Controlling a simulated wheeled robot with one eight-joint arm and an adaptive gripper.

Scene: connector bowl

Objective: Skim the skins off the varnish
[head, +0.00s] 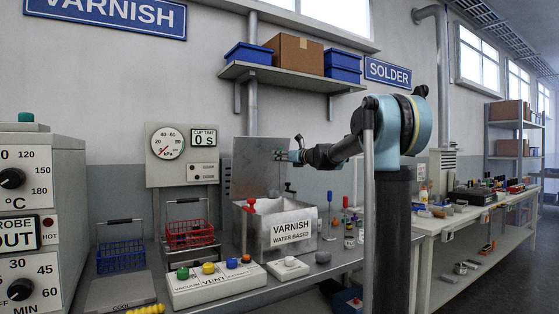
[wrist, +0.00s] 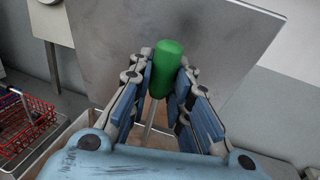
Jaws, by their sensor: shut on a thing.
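The varnish tank (head: 290,228) is a grey metal box labelled "VARNISH WATER BASED", standing on the bench with its lid (head: 245,170) raised behind it. My gripper (head: 281,155) is above the tank, in front of the raised lid. In the wrist view my gripper (wrist: 170,85) is shut on a green-handled tool (wrist: 166,65). The handle sits upright between the blue finger pads, and a thin metal shaft runs down below it. The tool's lower end is hidden. The varnish surface and any skins on it cannot be made out.
A red wire basket (head: 190,234) and a blue wire basket (head: 121,255) are left of the tank. A button panel (head: 215,284) lies in front. A red-handled lever (head: 250,207) stands at the tank's left front. Several handled tools stand to the right.

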